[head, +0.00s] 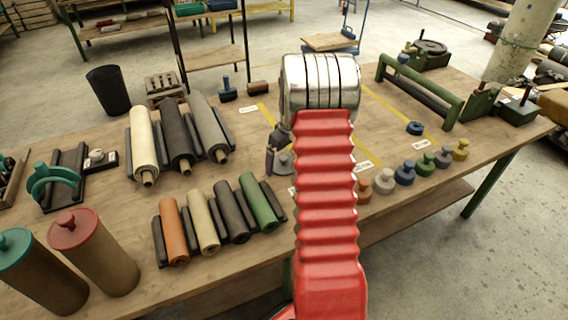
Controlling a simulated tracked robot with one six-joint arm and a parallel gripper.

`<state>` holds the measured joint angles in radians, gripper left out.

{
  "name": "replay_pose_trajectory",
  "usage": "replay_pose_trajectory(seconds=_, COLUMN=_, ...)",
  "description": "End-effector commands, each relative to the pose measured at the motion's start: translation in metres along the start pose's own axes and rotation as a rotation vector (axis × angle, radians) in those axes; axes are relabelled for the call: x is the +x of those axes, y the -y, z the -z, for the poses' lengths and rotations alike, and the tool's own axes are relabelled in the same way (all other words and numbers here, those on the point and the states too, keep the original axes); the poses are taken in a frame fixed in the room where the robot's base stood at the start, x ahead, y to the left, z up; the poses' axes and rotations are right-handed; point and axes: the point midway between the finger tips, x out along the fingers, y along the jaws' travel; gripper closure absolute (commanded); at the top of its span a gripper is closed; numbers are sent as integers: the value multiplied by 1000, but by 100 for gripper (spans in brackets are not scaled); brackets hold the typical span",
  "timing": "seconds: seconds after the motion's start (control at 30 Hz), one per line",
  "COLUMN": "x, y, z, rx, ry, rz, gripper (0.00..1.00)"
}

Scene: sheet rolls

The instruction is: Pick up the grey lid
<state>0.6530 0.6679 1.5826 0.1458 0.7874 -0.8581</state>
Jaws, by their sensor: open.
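Sheet rolls (178,135) lie left of my arm, with smaller rolls (230,210) in front. Two capped tubes (100,255) stand at the left front. A green frame (425,90) stands at the back right. Yellow-marked table space (395,120) lies mostly free behind the lids.

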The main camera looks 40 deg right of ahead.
Motion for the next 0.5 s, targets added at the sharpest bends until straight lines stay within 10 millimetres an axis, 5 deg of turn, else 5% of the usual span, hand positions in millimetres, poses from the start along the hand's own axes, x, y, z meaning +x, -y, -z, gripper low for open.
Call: replay_pose_trajectory(seconds=0.5, x=0, y=0, z=0, rx=0, ry=0, rz=0, gripper=2)
